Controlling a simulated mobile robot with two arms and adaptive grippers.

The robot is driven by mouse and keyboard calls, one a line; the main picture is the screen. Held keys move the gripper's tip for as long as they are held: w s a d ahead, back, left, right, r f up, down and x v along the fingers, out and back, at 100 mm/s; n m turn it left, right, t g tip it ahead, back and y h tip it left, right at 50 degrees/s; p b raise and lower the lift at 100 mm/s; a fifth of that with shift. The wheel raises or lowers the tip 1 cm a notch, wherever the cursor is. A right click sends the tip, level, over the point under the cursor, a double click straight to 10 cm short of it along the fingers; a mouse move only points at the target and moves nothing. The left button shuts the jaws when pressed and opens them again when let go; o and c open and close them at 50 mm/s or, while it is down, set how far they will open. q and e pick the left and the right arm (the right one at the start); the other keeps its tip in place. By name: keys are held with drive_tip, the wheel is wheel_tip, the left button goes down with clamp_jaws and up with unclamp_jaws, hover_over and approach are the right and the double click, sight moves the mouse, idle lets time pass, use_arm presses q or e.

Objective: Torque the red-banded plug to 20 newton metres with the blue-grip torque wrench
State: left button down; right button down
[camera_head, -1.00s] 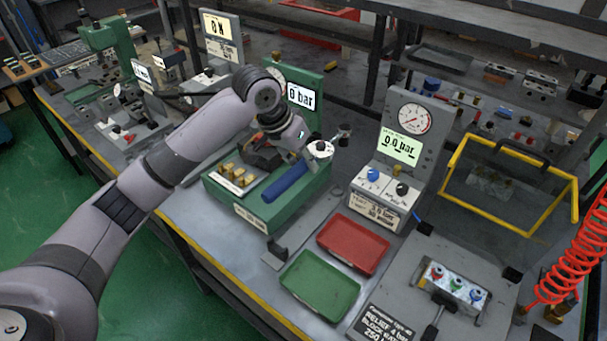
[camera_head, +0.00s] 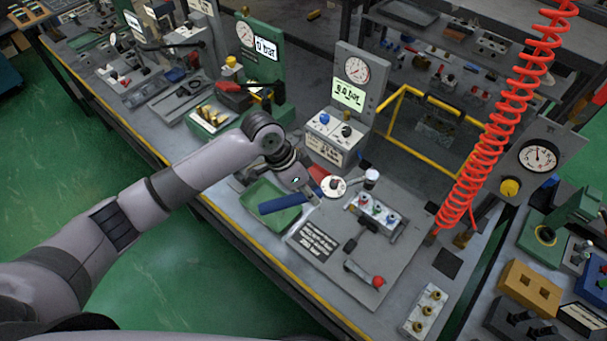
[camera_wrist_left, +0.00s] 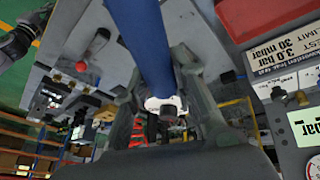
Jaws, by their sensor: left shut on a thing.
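My left gripper (camera_head: 311,194) is shut on the blue-grip torque wrench (camera_head: 283,203) and holds it above the trays. The wrench's blue grip points left; its white round dial and socket end point right, towards the block. In the left wrist view the blue grip (camera_wrist_left: 143,45) runs between the fingers of my left gripper (camera_wrist_left: 170,85). The grey valve block (camera_head: 375,212) sits on the fixture plate right of the wrench, with small coloured plugs on top. Which plug has the red band is too small to tell. A grey jointed part at the wrist view's upper left looks like my right gripper (camera_wrist_left: 22,38); its jaws are unclear.
A green tray (camera_head: 262,192) and a partly hidden red tray lie under the wrench. A gauge stand (camera_head: 345,125) stands behind. A lever with a red knob (camera_head: 378,282) lies in front of the block. A red coiled hose (camera_head: 490,125) hangs at right, beside a yellow-framed guard (camera_head: 394,100).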

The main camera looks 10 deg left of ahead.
use_arm(q)
drive_tip(key=shift+w, duration=0.1)
use_arm(e)
drive_tip(key=shift+w+a, duration=0.2)
drive_tip(key=shift+a, duration=0.35)
drive_tip(key=shift+r, duration=0.15)
